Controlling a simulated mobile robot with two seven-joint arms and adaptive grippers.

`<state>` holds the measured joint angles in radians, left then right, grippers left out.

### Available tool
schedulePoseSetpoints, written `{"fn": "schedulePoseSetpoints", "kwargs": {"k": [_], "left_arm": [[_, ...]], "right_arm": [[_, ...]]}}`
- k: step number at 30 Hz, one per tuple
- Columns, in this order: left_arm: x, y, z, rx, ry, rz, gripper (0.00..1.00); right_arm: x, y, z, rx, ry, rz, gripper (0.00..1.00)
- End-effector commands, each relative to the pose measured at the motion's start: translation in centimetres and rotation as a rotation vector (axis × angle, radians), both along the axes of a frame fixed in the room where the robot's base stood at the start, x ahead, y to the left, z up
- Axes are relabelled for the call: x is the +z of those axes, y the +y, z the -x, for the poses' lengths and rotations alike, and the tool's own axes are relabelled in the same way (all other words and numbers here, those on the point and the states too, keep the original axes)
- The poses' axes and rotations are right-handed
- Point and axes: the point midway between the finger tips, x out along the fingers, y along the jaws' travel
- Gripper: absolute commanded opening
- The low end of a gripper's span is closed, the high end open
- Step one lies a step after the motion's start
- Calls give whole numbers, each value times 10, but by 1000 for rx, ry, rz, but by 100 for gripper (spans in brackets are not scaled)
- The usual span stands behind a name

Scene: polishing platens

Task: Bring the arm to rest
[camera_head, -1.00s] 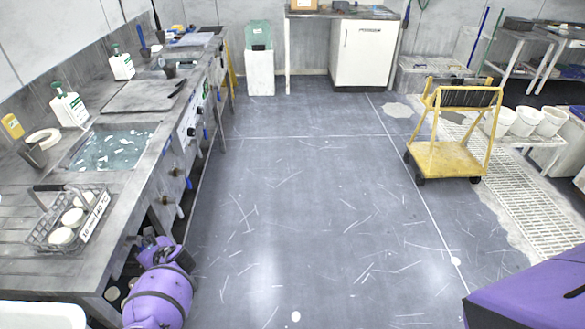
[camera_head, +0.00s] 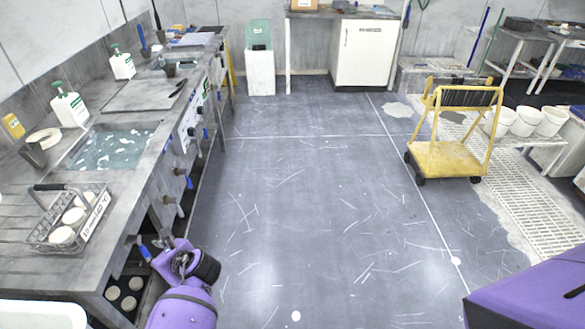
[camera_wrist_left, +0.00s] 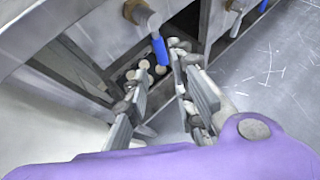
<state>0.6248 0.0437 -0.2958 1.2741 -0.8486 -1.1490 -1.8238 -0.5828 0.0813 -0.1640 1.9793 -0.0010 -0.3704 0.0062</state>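My left arm is purple and comes up from the bottom of the head view, beside the front of the left counter. My left gripper (camera_head: 162,236) is small and partly hidden there, close to the counter front. In the left wrist view the two grey fingers of the left gripper (camera_wrist_left: 165,82) stand apart with nothing held between them. A blue-handled valve (camera_wrist_left: 158,48) shows just beyond the fingertips; I cannot tell whether they touch it. Only a purple part of my right arm (camera_head: 535,295) shows at the bottom right; its gripper is out of the picture.
The left counter (camera_head: 85,285) carries a wire basket (camera_head: 45,238) with white round pieces, a sink (camera_head: 110,150) and bottles. Round pieces (camera_head: 124,291) lie on a shelf below. A yellow cart (camera_head: 450,158) stands at the right. The middle floor (camera_head: 310,200) is clear.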

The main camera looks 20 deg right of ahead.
Motion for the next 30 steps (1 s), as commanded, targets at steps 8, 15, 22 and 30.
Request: {"fn": "schedulePoseSetpoints", "kwargs": {"k": [8,15,22,30], "left_arm": [[0,0,0,0,0,0,23],[0,-1,-1,19,-22,29,23],[17,-42,-23,136,-271,494,23],[-2,-69,43,544,-463,1426,23]], "right_arm": [[0,0,0,0,-1,0,41],[0,0,-2,0,-4,0,41],[0,0,-1,1,0,-1,41],[6,3,-4,1,1,-7,41]]}}
